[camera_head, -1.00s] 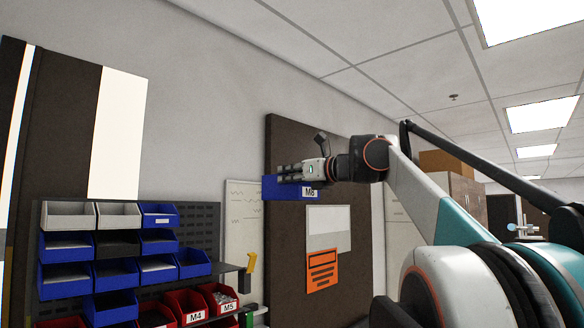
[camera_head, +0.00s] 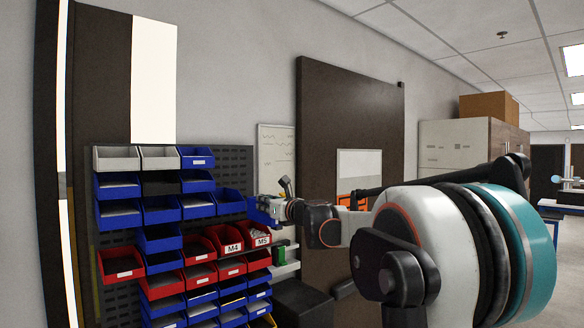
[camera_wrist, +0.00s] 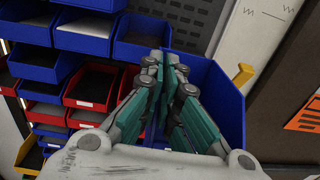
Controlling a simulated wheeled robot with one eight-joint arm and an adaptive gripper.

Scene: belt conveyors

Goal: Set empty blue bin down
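The blue bin (camera_head: 263,208) is held in the air by my gripper (camera_head: 272,205), at the right edge of the rack. In the wrist view the bin (camera_wrist: 226,98) is on the right, and the part of its inside that shows is bare blue. My gripper (camera_wrist: 165,60) has its fingers close together at the bin's left wall, apparently pinching it. The fingers hide part of that wall. In the head view the bin is small and partly covered by my gripper.
A dark rack (camera_head: 120,302) holds rows of blue, red and white bins. A red bin labelled M5 (camera_head: 262,240) is just below the held bin. A whiteboard (camera_head: 277,150) and a dark panel (camera_head: 350,105) stand behind. A black box (camera_head: 305,302) stands below right.

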